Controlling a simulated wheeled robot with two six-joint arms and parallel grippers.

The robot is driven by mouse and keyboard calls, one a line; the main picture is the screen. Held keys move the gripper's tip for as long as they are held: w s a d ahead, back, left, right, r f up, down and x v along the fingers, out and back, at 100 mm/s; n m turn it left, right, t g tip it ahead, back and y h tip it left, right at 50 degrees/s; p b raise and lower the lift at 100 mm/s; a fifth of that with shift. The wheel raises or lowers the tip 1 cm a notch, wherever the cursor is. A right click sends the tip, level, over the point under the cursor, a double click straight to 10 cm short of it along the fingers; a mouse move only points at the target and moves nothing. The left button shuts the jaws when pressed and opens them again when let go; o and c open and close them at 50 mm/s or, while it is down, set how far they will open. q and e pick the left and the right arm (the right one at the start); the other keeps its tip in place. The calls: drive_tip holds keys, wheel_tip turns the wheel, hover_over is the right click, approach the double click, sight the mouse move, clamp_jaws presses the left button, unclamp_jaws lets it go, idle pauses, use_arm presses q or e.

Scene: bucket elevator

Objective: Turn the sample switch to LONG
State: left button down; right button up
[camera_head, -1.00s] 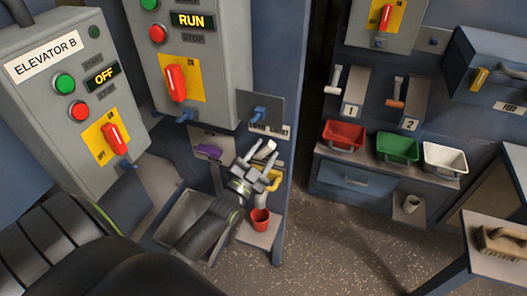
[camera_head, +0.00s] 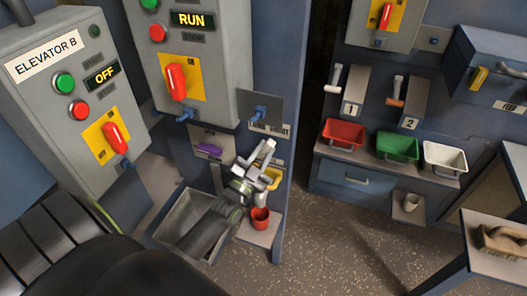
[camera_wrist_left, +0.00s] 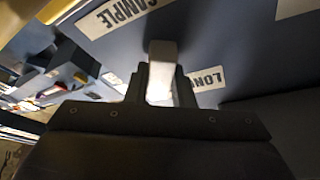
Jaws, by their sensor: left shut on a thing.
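The sample switch's pale handle (camera_wrist_left: 162,62) stands between the two dark fingers of my left gripper (camera_wrist_left: 162,88) in the left wrist view. The gripper is shut on it. The SAMPLE label (camera_wrist_left: 122,15) is above the handle and the LONG label (camera_wrist_left: 206,78) is just right of it. Another label (camera_wrist_left: 113,82) on the left is partly hidden by the gripper. I cannot tell which label the switch points to. In the head view my left gripper (camera_head: 266,152) is at the panel's lower right and hides the switch. My right gripper is not in view.
A red cup (camera_head: 260,219) stands on a small ledge below the gripper. A purple handle (camera_head: 208,150) is to its left, above a grey bin (camera_head: 176,222). Cabinets with red handles (camera_head: 176,82) rise behind.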

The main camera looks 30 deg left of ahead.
use_arm(q)
drive_tip(key=n+y+p, duration=0.1)
drive_tip(key=n+y, duration=0.1)
drive_tip(key=n, duration=0.2)
drive_tip(key=n+y+p, duration=0.1)
drive_tip(key=n+y, duration=0.2)
drive_tip(key=n, duration=0.2)
drive_tip(key=shift+d+n, duration=0.15)
drive_tip(key=shift+n, duration=0.15)
drive_tip(key=n+g+y+p, duration=0.1)
drive_tip(key=n+y, duration=0.2)
drive_tip(key=n, duration=0.3)
drive_tip(key=shift+n+g+y+p, duration=0.7)
drive_tip(key=shift+n+g, duration=0.1)
drive_tip(key=shift+n, duration=0.9)
drive_tip(key=c, duration=1.2)
unclamp_jaws()
drive_tip(key=shift+c, duration=0.2)
